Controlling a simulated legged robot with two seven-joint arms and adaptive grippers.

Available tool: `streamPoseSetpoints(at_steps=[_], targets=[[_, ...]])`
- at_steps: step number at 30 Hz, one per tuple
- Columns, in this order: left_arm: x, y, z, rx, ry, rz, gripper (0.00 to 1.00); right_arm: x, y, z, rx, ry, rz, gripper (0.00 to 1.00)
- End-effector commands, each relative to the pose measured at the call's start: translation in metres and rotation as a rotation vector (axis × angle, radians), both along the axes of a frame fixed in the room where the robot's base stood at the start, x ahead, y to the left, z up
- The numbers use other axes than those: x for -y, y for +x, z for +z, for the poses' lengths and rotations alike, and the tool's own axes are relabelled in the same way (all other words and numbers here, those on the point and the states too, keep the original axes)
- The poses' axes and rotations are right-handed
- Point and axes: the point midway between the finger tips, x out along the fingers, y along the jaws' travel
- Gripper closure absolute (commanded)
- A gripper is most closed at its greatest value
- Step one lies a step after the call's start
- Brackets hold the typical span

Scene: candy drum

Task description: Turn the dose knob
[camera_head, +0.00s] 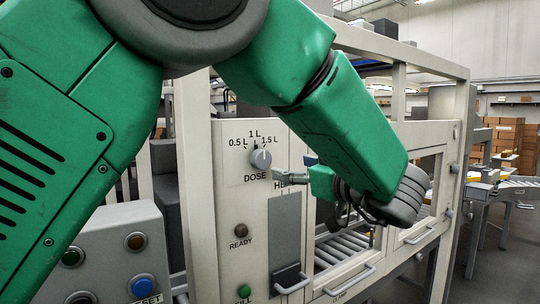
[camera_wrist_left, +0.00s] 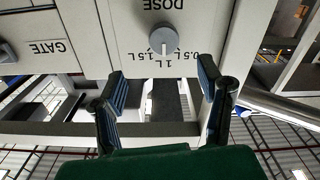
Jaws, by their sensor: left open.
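The dose knob (camera_head: 261,159) is a round grey knob on the pale machine panel, above the word DOSE. Marks 0.5 L, 1 L and 1.5 L arc above it, and its pointer appears to face 1 L. My left gripper (camera_head: 288,176) is just right of the knob in the head view, its far finger partly hidden. In the left wrist view, the knob (camera_wrist_left: 163,40) shows beyond and between the spread fingertips of my left gripper (camera_wrist_left: 162,82), which is open and empty. No finger appears to touch the knob. My right gripper is not in view.
A GATE knob (camera_wrist_left: 7,52) sits left in the wrist view. A READY lamp (camera_head: 241,230) and a green FILL button (camera_head: 243,291) are below the dose knob. A button box (camera_head: 110,235) stands at lower left. A handle (camera_head: 293,284) and rollers (camera_head: 342,247) are at lower centre.

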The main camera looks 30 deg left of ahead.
Motion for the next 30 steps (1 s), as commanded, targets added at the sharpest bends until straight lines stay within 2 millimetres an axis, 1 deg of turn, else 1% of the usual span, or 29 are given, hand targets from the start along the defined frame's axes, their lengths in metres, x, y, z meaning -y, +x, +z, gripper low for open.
streamPoseSetpoints(at_steps=[1, 6, 9, 12, 18, 28, 29, 30], targets=[[-0.012, 0.004, 0.001, -0.003, -0.003, 0.003, 0.39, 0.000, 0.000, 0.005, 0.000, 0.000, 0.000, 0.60], [-0.051, 0.018, 0.001, -0.001, -0.006, 0.003, 0.39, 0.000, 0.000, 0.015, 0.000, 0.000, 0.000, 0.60], [-0.070, 0.026, 0.001, -0.002, -0.006, 0.002, 0.39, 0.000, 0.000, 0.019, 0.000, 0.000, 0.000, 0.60], [-0.083, 0.032, 0.001, -0.002, -0.004, 0.002, 0.39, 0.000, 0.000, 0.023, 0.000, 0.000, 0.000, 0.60], [-0.095, 0.038, 0.001, 0.000, 0.000, 0.000, 0.39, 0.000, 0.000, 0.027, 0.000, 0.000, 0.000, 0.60], [-0.097, 0.040, 0.001, 0.000, 0.001, -0.001, 0.39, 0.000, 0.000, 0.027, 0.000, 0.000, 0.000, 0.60], [-0.098, 0.040, 0.001, 0.000, 0.000, -0.001, 0.49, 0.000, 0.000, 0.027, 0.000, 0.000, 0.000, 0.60], [-0.098, 0.040, 0.001, 0.000, -0.001, -0.001, 0.63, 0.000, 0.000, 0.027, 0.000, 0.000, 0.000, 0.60]])
